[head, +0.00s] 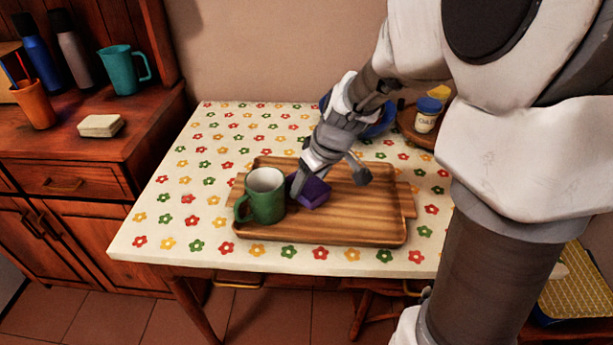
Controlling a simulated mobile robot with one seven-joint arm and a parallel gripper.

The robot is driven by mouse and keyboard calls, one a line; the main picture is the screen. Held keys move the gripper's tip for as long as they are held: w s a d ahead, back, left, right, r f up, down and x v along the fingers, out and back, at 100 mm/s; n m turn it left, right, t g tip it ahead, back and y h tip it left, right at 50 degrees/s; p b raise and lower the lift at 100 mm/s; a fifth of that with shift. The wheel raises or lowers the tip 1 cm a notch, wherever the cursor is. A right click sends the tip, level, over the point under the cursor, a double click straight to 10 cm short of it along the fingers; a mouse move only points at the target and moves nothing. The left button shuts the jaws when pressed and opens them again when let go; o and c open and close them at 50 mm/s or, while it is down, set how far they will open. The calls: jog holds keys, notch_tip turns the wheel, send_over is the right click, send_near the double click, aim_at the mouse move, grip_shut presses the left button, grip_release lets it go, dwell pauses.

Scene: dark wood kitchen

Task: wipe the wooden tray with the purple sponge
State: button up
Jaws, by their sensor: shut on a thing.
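The wooden tray (365,226) lies on the table with the flowered cloth. The purple sponge (314,192) is over the left middle part of the tray, at the end of my gripper (306,184). My gripper points down and is shut on the sponge. The sponge appears to touch the tray, though its underside is hidden. A green mug (264,197) stands upright on the left side of the tray, close beside the sponge and my gripper. The right part of the tray is bare. My arm covers some of the tray's far edge.
Behind my gripper are a blue item (380,128), partly hidden, and a jar with a blue lid (427,114) on a round wooden board. A cabinet at left holds a teal pitcher (121,70), an orange cup (34,104) and bottles. The table's left part is clear.

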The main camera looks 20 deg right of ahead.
jog(key=shift+f+b, duration=1)
jog(key=shift+a, duration=0.1)
